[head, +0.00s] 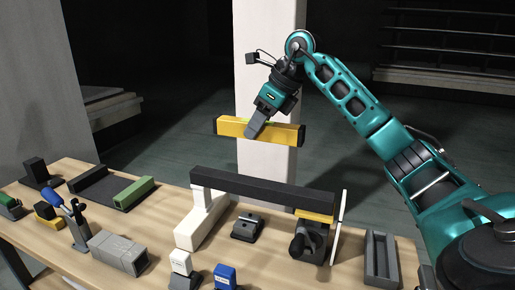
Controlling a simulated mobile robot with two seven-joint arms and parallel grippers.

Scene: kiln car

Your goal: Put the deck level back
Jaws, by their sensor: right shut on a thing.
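The deck level, a yellow bar with black end caps (229,127), is in the air in the head view, roughly level from left to right. My right gripper (257,130) is shut on it near its middle, with a grey finger across its front face. The level is above and behind the dark crossbar on the bench, apart from it. My left gripper is not in the view.
The wooden bench (110,241) holds a black crossbar (262,188) on a white stand (201,220), a dark tray (93,187) with a green block (134,193), a grey block (118,252) and an open grey channel holder (381,259). A white pillar (267,60) stands behind the level.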

